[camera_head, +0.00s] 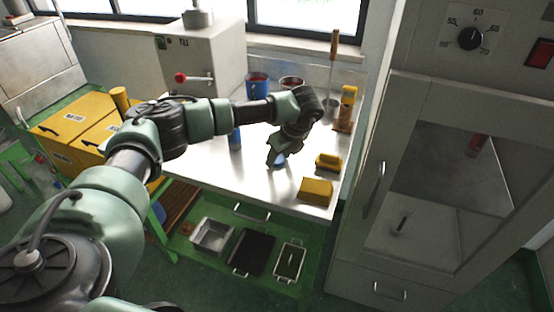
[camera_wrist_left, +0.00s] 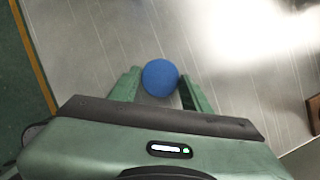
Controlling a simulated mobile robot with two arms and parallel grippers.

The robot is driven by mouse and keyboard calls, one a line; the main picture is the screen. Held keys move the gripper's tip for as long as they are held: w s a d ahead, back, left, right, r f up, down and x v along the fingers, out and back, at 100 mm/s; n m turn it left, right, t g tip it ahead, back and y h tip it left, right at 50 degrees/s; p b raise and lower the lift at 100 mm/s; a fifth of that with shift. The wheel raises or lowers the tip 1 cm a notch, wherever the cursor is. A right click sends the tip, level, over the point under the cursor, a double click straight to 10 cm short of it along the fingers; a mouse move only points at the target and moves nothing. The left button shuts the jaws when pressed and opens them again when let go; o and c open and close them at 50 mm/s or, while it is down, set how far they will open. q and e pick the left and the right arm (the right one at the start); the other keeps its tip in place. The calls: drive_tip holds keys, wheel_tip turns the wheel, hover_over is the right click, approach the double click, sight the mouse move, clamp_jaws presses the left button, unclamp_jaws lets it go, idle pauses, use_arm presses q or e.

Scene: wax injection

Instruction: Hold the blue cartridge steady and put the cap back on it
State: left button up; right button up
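My left gripper (camera_head: 278,160) points down over the metal table, at its middle. A blue round piece shows at its fingertips (camera_head: 280,163). In the left wrist view this round blue top (camera_wrist_left: 160,78) sits between the two green fingers (camera_wrist_left: 161,88) and nearly fills their gap. I cannot tell whether the fingers press on it, or whether it is the cap or the top of a cartridge. A blue cylinder (camera_head: 235,138) stands upright on the table to the left, partly hidden by my arm. My right gripper is not in view.
Yellow blocks (camera_head: 316,191) (camera_head: 329,161) lie at the table's right. Blue (camera_head: 257,85) and red-rimmed containers (camera_head: 291,83) stand behind, with an orange-yellow bottle (camera_head: 346,100) at the back right. Trays (camera_head: 250,252) sit on the green shelf below. A grey cabinet (camera_head: 440,110) stands right.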

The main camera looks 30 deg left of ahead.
sight(279, 160)
use_arm(q)
drive_tip(key=c, duration=0.7)
drive_tip(key=shift+r, duration=0.1)
drive_tip(key=shift+c, duration=0.2)
wheel_tip(279, 160, up, 20)
drive_tip(key=b, duration=0.2)
drive_tip(key=shift+b, duration=0.4)
